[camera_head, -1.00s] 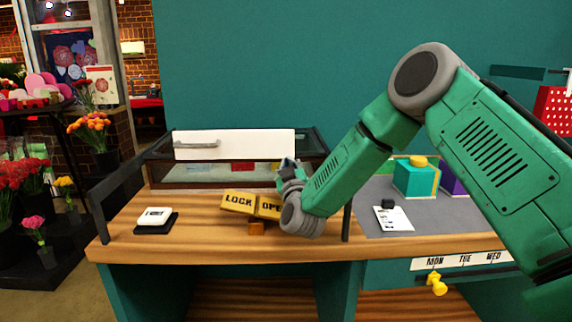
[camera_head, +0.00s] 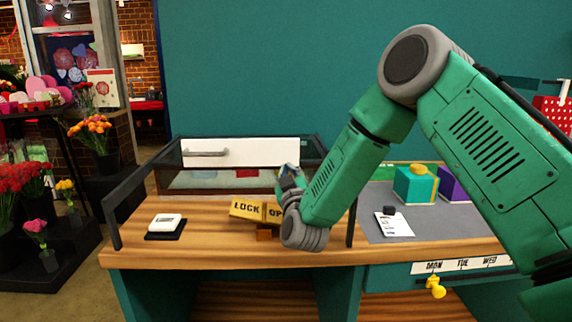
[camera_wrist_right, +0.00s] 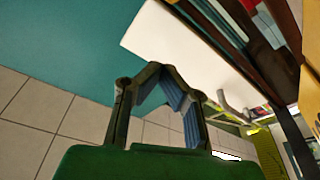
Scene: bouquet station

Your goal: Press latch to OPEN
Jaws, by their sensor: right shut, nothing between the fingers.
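A yellow latch block (camera_head: 247,208) with the words LOCK and OP showing sits on an orange-brown mount (camera_head: 264,235) on the wooden counter. The end of the OPEN side is hidden behind my right wrist. My right gripper (camera_head: 290,175) is shut and empty, above and just behind the OPEN side in the head view; I cannot tell whether it touches the latch. In the right wrist view my right gripper (camera_wrist_right: 168,86) shows with its finger pads near the white drawer front, and the latch is not clearly seen. My left gripper is not in view.
A glass-sided case with a white front panel (camera_head: 240,152) and handle stands behind the latch. A white device (camera_head: 165,221) on a black pad lies left on the counter (camera_head: 200,255). A grey mat (camera_head: 375,220) with a card and boxes lies right. Flowers stand far left.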

